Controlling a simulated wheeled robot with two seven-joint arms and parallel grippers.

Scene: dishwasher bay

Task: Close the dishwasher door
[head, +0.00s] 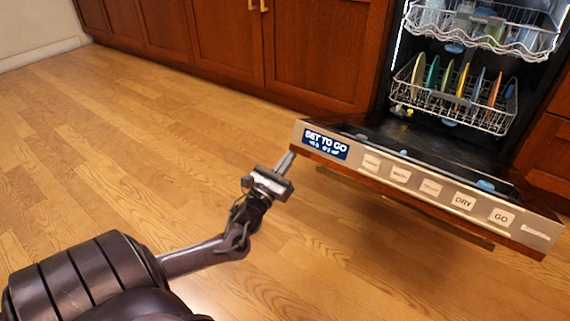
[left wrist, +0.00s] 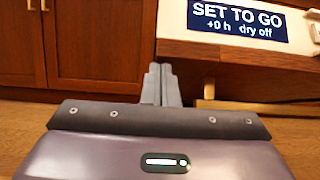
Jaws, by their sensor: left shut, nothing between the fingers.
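The dishwasher door (head: 425,190) is folded down and open in the head view, its control panel facing me with a "SET TO GO" display (head: 326,144). The display also shows in the left wrist view (left wrist: 237,21), at the upper right. My left gripper (head: 287,160) is shut and empty. Its fingertips are at the left end of the door's panel edge, just below and left of the display; I cannot tell whether they touch it. In the left wrist view the closed fingers (left wrist: 161,84) point forward beside the door's left edge. My right gripper is not in view.
Inside the dishwasher, a lower rack (head: 455,100) holds several coloured plates, and an upper rack (head: 480,30) holds more dishes. Wooden cabinets (head: 220,45) stand left of the dishwasher. The wooden floor (head: 110,130) to the left is clear.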

